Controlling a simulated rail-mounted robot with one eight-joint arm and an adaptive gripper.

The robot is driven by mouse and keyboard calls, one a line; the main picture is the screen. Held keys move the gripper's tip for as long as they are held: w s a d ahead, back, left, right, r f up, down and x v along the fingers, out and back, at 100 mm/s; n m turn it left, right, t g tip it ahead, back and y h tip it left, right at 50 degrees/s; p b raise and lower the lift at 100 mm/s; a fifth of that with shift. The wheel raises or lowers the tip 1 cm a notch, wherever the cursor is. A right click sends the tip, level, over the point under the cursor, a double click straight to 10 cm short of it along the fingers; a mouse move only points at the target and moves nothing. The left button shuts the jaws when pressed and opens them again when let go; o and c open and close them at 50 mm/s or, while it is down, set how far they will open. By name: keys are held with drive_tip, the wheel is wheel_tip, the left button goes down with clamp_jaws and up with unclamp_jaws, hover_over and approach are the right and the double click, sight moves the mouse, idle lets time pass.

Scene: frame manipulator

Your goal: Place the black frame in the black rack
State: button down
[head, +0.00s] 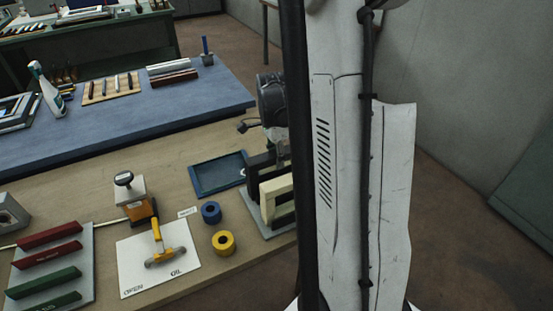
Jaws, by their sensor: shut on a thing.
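My gripper (272,141) is partly in view at the left edge of my arm, which hides much of it. It is shut on a dark frame, which I take to be the black frame (259,163), upright beneath it. A cream frame (276,190) stands upright just in front of the dark one. Both are over a grey-looking base (257,219) at the right of the wooden table. My column hides its right side, and I cannot tell whether the dark frame rests in a slot. I cannot clearly make out a black rack.
A dark blue tray (216,189) lies left of the frames. Blue (211,213) and yellow (223,243) rings, a white board (132,265) with a yellow-handled tool, and a grey board (22,284) with red and green bars are nearer. A blue bench (120,125) stands behind.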

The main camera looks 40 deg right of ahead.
drive_tip(key=c, duration=1.4)
unclamp_jaws()
drive_tip(key=shift+f, duration=0.1)
drive_tip(key=r, duration=0.4)
drive_tip(key=w+r, duration=0.1)
drive_tip(key=r, duration=0.7)
drive_tip(key=shift+w+d, duration=0.15)
drive_tip(key=shift+d, duration=0.1)
drive_tip(key=shift+a+r, duration=0.2)
drive_tip(key=shift+r, duration=0.05)
drive_tip(key=s+a+r+n+t, duration=0.2)
drive_tip(key=s+a+n+t, duration=0.1)
drive_tip(key=a+n, duration=0.4)
drive_tip(key=s+a+r+n+t, duration=0.2)
drive_tip(key=s+a+n, duration=0.2)
drive_tip(key=a+n, duration=0.3)
drive_tip(key=s+a+r+n+t, duration=0.2)
drive_tip(key=a+n, duration=0.5)
drive_tip(key=a, duration=0.7)
drive_tip(key=shift+s+a+n+t, duration=0.25)
drive_tip(key=shift+s+n+t, duration=0.05)
drive_tip(key=shift+s+t, duration=0.6)
